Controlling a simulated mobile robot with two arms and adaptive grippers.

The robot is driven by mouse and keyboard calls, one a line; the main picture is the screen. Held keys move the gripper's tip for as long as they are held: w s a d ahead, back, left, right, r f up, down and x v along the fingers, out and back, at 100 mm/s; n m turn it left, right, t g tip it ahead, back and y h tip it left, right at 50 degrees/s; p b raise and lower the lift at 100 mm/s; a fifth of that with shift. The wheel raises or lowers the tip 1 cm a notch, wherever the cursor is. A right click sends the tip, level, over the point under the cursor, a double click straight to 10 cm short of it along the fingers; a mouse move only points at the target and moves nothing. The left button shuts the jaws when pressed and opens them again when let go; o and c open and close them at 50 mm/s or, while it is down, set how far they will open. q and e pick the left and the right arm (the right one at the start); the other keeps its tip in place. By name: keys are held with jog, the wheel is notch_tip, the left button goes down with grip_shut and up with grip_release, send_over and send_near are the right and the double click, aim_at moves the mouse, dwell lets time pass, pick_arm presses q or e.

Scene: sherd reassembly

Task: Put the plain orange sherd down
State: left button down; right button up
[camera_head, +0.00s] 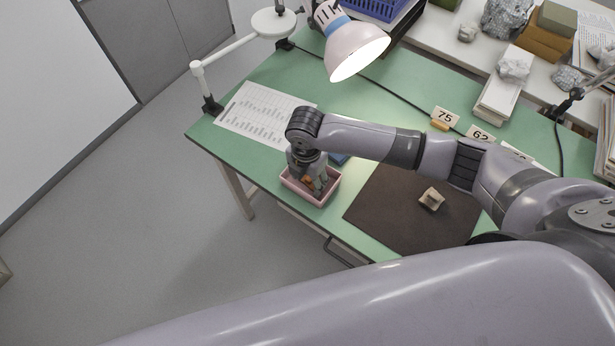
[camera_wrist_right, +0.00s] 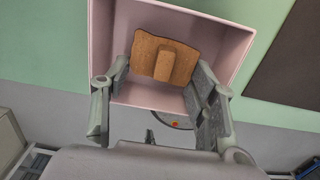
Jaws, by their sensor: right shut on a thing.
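The plain orange sherd (camera_wrist_right: 162,57) shows in the right wrist view, with a small block-shaped raised part on its face. My right gripper (camera_wrist_right: 160,72) is shut on it, one finger on either side. The sherd is within the outline of the pink tray (camera_wrist_right: 108,40); whether it touches the floor of the tray cannot be told. In the head view my right gripper (camera_head: 313,185) points down into the pink tray (camera_head: 318,202) near the front edge of the table, and mostly hides the sherd. My left gripper is not in view.
A brown mat (camera_head: 385,215) lies right of the tray, with a pale sherd (camera_head: 431,199) on it. A printed sheet (camera_head: 262,115) lies behind the tray. A lamp (camera_head: 355,48) hangs over the green table (camera_head: 290,75). Number cards (camera_head: 445,117) stand farther right.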

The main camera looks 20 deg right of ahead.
aim_at(307, 183)
jog(key=shift+f, duration=0.55)
jog(key=o, duration=1.2)
jog(key=shift+c, duration=0.2)
jog(key=shift+r, duration=0.1)
notch_tip(307, 183, up, 13)
jog(key=shift+s+a, duration=0.1)
